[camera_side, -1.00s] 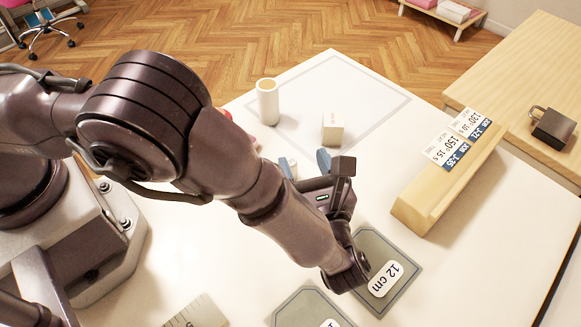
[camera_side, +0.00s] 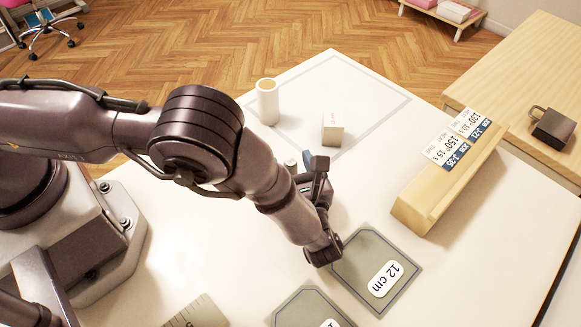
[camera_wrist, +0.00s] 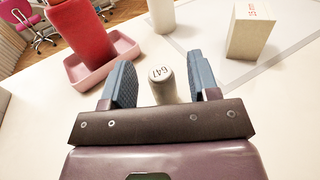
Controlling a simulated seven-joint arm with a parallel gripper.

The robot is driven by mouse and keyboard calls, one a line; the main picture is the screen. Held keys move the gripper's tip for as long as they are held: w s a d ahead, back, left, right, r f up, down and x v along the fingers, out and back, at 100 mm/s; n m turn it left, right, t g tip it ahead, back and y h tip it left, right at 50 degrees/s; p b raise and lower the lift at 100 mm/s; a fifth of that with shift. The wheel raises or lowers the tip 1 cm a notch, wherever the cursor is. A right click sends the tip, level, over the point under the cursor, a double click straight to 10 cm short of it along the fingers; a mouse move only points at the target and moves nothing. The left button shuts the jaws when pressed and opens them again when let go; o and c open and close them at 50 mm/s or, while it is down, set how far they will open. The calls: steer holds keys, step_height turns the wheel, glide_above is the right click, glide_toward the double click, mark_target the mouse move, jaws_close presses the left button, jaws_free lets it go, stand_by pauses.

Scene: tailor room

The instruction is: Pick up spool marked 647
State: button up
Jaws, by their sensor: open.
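The spool marked 647 (camera_wrist: 161,84) is a small pale cylinder with its number on the top end. In the wrist view it shows between the two blue fingers of my gripper (camera_wrist: 163,84), with a gap on each side. The gripper is open. In the side view my gripper (camera_side: 299,163) is low over the white table, and a grey-white end of the spool (camera_side: 291,166) shows beside a blue finger. The lower part of the spool is hidden by the gripper body in the wrist view.
A white hollow cylinder (camera_side: 267,102) and a cream block (camera_side: 333,129) stand behind the gripper. A red object (camera_wrist: 80,30) sits in a pink tray (camera_wrist: 122,47) at the left. A wooden card holder (camera_side: 445,190) and a grey 12 cm plate (camera_side: 352,268) lie to the right and front.

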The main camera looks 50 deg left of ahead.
steer(key=shift+w+a, duration=0.2)
steer(key=shift+a, duration=0.3)
steer(key=c, duration=1)
